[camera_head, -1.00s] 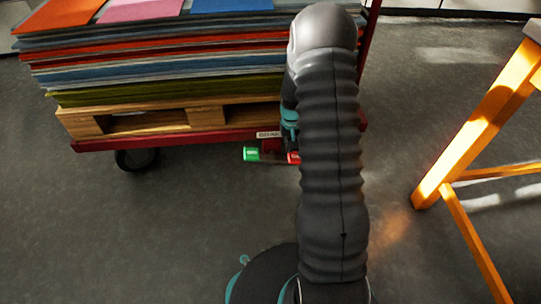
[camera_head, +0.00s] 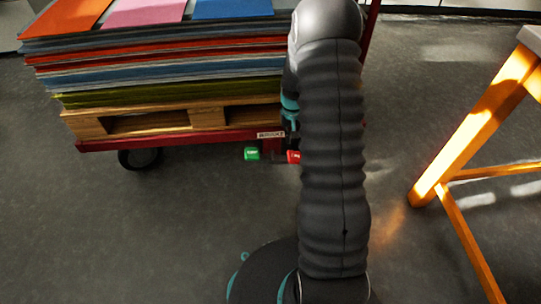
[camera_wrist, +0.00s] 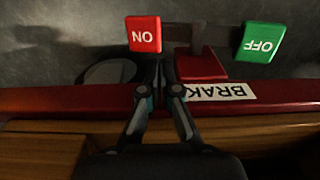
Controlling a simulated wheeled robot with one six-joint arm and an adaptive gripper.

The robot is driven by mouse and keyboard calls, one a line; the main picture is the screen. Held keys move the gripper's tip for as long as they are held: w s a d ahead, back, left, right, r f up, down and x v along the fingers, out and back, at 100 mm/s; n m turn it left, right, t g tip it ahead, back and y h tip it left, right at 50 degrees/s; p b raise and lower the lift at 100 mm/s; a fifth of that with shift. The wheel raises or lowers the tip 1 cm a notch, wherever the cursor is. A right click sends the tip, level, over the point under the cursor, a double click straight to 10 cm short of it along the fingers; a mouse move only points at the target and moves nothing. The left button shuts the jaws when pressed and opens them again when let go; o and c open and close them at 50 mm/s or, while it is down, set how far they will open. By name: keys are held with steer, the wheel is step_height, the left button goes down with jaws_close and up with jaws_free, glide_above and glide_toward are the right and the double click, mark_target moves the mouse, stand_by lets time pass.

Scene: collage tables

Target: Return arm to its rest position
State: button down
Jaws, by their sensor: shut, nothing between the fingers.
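My arm (camera_head: 335,160) reaches forward through the middle of the head view, bent at its top beside the cart. A red ON pedal (camera_wrist: 144,35) lies just beyond the fingertips, and a green OFF pedal (camera_wrist: 260,43) is to the right. I cannot tell whether the fingertips touch anything. The red pedal (camera_head: 293,156) and green pedal (camera_head: 251,154) also show below the cart in the head view.
The red cart (camera_head: 200,138) carries a wooden pallet (camera_head: 205,116) with a tall stack of coloured sheets (camera_head: 160,60). A white BRAKE label (camera_wrist: 215,92) is on its edge. An orange-legged table (camera_head: 475,120) stands at right. Grey floor (camera_head: 120,230) is clear at front left.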

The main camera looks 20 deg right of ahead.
steer(key=shift+s, duration=0.1)
steer(key=s+a+g, duration=0.2)
steer(key=s, duration=0.3)
steer(key=s+a+r+n+t+p, duration=0.1)
steer(key=s+a+r, duration=0.3)
steer(key=r, duration=0.9)
steer(key=s+a+r+n+t+p, duration=0.1)
steer(key=s+a+r+t+p, duration=0.2)
steer(key=s+r, duration=0.8)
steer(key=s+a+r+n+t+p, duration=0.1)
steer(key=s+a+r, duration=0.6)
steer(key=r, duration=0.8)
steer(key=shift+s+a+r+t+p, duration=0.3)
steer(key=shift+s+t+p, duration=0.2)
steer(key=shift+t, duration=0.8)
